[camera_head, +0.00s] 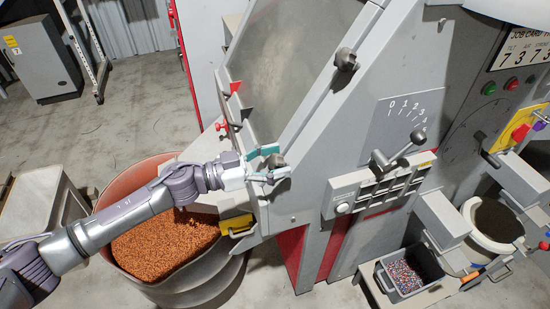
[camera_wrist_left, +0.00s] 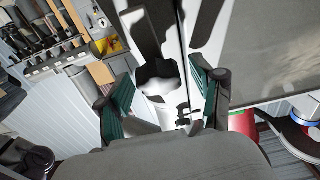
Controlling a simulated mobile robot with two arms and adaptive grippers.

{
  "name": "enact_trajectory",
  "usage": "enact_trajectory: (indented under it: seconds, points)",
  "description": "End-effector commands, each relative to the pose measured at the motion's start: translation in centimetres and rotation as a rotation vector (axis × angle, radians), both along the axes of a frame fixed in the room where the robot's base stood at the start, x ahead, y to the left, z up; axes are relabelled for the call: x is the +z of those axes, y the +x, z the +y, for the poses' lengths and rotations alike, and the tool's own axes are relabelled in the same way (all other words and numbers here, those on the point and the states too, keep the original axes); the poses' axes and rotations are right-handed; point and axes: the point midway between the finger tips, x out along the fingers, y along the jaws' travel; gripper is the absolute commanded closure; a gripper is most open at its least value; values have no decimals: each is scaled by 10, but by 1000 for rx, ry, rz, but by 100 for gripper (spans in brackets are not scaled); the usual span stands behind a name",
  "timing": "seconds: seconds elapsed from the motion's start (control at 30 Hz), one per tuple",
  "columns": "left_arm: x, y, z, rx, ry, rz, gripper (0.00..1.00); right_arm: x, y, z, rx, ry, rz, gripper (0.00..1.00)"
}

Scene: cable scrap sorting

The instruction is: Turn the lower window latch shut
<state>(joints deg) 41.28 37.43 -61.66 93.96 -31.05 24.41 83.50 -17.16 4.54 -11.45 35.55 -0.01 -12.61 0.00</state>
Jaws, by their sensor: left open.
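The lower window latch (camera_head: 277,161) is a small dark knob on the lower left of the grey machine's window frame. My left gripper (camera_head: 279,162) is open, with its teal-padded fingers on either side of the latch. In the left wrist view, a dark lever with a rounded end (camera_wrist_left: 152,45) stands between the open fingers of the left gripper (camera_wrist_left: 160,98). I cannot tell whether either finger touches it. The upper window latch (camera_head: 345,60) is a dark knob higher on the frame. The window (camera_head: 285,45) is a grey, dusty pane. My right gripper is out of view.
A round bin (camera_head: 118,176) of copper-coloured granules stands below my left arm. A lever (camera_head: 399,150) with a numbered scale projects from the machine front. A grey tray (camera_head: 401,295) of mixed granules sits lower right. Open floor (camera_head: 135,125) lies at the left.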

Motion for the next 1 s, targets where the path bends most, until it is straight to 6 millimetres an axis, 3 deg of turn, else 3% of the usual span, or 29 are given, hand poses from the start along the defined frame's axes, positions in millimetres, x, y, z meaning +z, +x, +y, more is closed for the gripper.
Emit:
enact_trajectory:
  seconds: [0.13, 0.5, 1.0]
  points:
    - [0, 0, 0, 0, 0, 0, 33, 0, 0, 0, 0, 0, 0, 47]
    - [0, 0, 1, 1, 0, 0, 94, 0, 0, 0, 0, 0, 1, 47]
    - [0, 0, 0, -74, 39, -123, 94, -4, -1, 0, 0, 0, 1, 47]
